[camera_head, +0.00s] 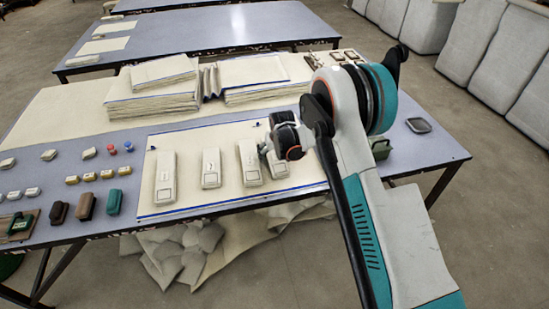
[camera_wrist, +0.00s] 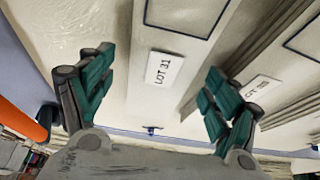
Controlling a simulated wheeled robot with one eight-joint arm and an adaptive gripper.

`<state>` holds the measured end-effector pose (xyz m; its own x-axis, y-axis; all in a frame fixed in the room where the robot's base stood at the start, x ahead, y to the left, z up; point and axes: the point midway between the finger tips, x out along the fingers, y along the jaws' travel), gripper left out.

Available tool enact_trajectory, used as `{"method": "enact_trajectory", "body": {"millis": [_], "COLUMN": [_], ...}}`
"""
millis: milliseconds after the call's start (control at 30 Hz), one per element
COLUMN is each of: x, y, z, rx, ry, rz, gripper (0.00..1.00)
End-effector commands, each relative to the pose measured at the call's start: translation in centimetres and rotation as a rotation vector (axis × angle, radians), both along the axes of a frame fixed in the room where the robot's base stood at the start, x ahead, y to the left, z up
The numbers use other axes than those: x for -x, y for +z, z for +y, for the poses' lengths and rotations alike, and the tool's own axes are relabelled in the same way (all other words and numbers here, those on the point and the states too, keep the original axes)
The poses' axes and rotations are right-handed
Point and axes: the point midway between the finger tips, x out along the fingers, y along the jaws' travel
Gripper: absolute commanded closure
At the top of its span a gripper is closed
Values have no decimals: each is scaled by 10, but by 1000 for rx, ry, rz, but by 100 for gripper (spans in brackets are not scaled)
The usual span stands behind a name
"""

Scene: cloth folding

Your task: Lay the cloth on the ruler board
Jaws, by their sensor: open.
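A cream cloth sheet with blue edges (camera_head: 228,181) lies flat near the front of the table, under several long pale blocks with labels. I cannot tell which surface is the ruler board. My gripper (camera_head: 269,158) is over the right part of this sheet, by the rightmost blocks. In the wrist view my gripper (camera_wrist: 155,88) is open, with its green fingers spread apart. A pale block labelled "LOT 31" (camera_wrist: 165,40) shows between and beyond the fingers, with no visible contact. My gripper partly hides the rightmost block in the head view.
Stacks of blue-edged cream cloth (camera_head: 150,103) stand at the back of the table. Small pale, yellow and dark items (camera_head: 86,207) cover its left side. Crumpled cloth (camera_head: 190,255) lies below the table. A dark tray (camera_head: 419,125) is at the right.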

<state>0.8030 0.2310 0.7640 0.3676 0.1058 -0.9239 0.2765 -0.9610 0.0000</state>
Motion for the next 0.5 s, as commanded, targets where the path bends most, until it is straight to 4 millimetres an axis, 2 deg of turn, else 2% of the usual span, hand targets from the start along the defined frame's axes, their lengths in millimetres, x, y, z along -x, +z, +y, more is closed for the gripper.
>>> {"method": "enact_trajectory", "body": {"millis": [33,200,267,333,367,500], "x": [0,0,0,0,0,0], "y": [0,1,0,0,1,1], "z": [0,0,0,0,0,0], "rx": [0,0,0,0,0,0], "ry": [0,0,0,0,0,0], "rz": [0,0,0,0,0,0], "gripper": [18,57,68,68,72,72]}}
